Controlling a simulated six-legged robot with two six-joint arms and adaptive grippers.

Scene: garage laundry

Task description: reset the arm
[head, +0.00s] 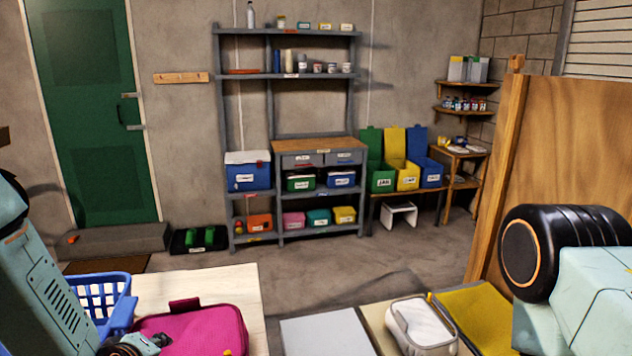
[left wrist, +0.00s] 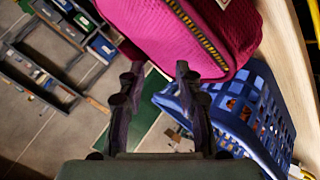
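My left arm comes in at the left of the head view, and its gripper (head: 135,346) is low beside the pink bag (head: 200,330). In the left wrist view the two dark fingers of my left gripper (left wrist: 158,68) stand apart with nothing between them. The pink bag (left wrist: 185,30) fills the top of that view, just beyond the fingertips; I cannot tell whether they touch it. My right arm shows at the right edge of the head view as a black joint and pale link; its gripper is out of view.
A blue basket (head: 100,296) stands by the pink bag on the pale table (head: 232,285); it also shows in the left wrist view (left wrist: 240,115). A white-filled container (head: 421,325) and yellow panel (head: 478,318) lie at the front right. A wooden panel (head: 570,150) rises at right. Shelves stand behind open floor.

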